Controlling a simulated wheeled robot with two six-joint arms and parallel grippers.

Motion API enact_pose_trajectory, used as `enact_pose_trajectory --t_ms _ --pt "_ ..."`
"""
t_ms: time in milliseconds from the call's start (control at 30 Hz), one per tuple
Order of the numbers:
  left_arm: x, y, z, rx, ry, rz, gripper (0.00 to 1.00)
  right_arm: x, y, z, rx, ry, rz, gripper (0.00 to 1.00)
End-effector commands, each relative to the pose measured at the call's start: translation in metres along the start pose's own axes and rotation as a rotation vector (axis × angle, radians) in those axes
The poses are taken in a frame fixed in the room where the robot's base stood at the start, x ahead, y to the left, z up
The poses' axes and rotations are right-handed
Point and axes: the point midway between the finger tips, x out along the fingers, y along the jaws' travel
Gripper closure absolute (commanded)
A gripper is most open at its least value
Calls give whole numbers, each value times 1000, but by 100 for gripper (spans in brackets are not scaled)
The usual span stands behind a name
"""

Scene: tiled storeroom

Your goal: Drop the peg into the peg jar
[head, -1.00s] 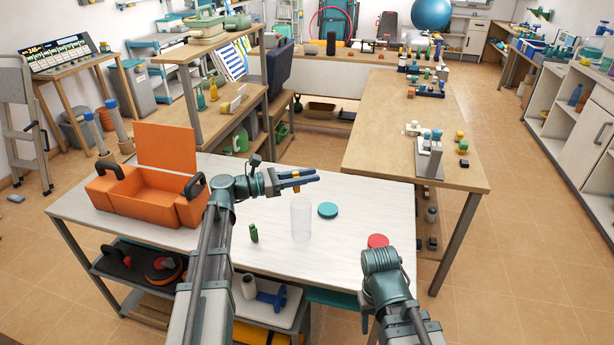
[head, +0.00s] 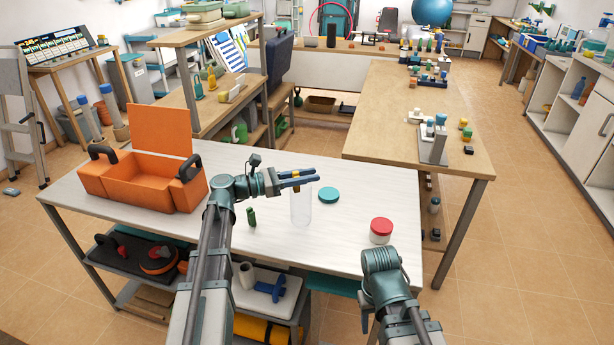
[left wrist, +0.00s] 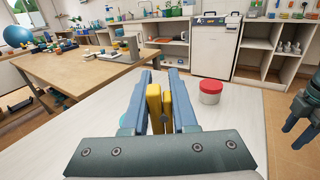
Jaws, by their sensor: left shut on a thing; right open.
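My left gripper (head: 305,178) is shut on a yellow peg (head: 296,187), which stands upright between the blue fingers. The peg also shows in the left wrist view (left wrist: 167,108). A tall clear jar (head: 301,210), apparently the peg jar, stands uncapped on the white table. The fingers and peg overlap its top in the head view; I cannot tell whether the peg is inside the mouth. A teal lid (head: 329,194) lies flat beside the jar. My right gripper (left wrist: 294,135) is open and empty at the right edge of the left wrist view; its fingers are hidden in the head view.
A red-lidded white jar (head: 381,231) stands at the table's right side. A small green bottle (head: 251,217) is left of the clear jar. An open orange toolbox (head: 140,185) stands at the left. A wooden table (head: 400,120) lies beyond.

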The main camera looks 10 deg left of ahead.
Motion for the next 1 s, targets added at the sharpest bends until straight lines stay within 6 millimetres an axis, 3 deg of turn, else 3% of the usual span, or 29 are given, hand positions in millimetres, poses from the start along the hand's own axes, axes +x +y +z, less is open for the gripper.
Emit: enact_pose_trajectory --t_ms 33,67,233,633,1000 --pt "0 0 0 0 0 0 100 0 0 0 0 0 0 50" --pt "0 0 0 0 0 0 70 0 0 0 0 0 0 50" --pt "0 0 0 0 0 0 40 0 0 0 0 0 0 50" --pt "-8 0 0 0 0 2 39 0 0 0 0 0 0 50" --pt "-82 1 0 0 0 5 39 0 0 0 0 0 0 50"
